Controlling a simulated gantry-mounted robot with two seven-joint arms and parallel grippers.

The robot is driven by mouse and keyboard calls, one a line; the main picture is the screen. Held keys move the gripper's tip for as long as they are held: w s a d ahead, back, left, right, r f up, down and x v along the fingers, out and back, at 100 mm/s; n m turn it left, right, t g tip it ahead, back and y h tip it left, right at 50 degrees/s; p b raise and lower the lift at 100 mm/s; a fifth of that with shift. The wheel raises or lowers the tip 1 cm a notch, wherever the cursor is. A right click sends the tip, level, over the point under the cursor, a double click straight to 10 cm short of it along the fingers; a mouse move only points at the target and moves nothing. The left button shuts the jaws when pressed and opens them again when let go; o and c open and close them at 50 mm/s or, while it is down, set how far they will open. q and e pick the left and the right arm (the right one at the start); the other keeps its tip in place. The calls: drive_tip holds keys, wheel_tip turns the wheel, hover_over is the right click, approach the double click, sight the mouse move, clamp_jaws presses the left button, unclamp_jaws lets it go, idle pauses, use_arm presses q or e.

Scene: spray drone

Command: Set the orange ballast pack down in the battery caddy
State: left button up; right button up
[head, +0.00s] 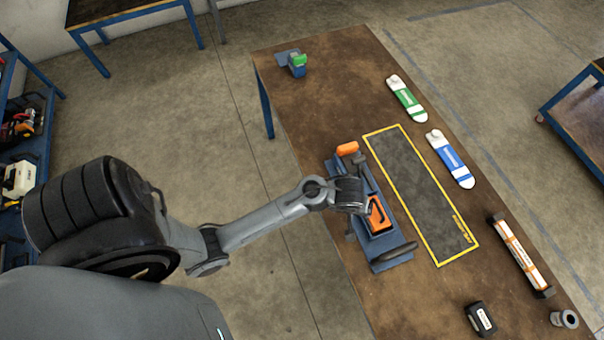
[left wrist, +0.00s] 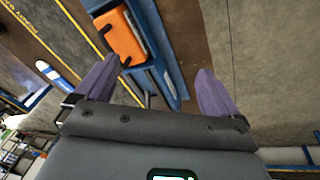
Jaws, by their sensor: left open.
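The battery caddy (head: 392,255) is a long blue tray on the brown table, left of the yellow-outlined mat. The orange ballast pack (head: 378,215), with a black strap or handle, sits in its near part. In the left wrist view the pack (left wrist: 120,37) shows at the upper left, inside the blue caddy (left wrist: 158,45). My left gripper (left wrist: 159,66) is open, with nothing between its fingers. The pack lies beyond the left-hand finger, apart from it as far as I can tell. In the head view my wrist partly covers the caddy. My right gripper is not in view.
A smaller orange item (head: 347,148) is at the caddy's far end. The dark mat (head: 425,190) is bare. Green (head: 407,98) and blue (head: 450,158) labelled pieces, an orange-white bar (head: 520,255), a black block (head: 480,318) and a grey cylinder (head: 564,319) lie to the right.

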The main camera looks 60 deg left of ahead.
use_arm(q)
drive_tip(key=s+a+r+m, duration=0.1)
drive_tip(key=s+r+m, duration=0.3)
drive_tip(key=s, duration=0.4)
drive_tip(key=s+a+r+m, duration=0.1)
drive_tip(key=s+r+m, duration=0.3)
drive_tip(key=s+m, duration=0.3)
drive_tip(key=shift+s+a+r+t, duration=0.15)
drive_tip(key=shift+s+t, duration=0.25)
drive_tip(key=shift+s, duration=0.05)
drive_tip(key=shift+r, duration=0.1)
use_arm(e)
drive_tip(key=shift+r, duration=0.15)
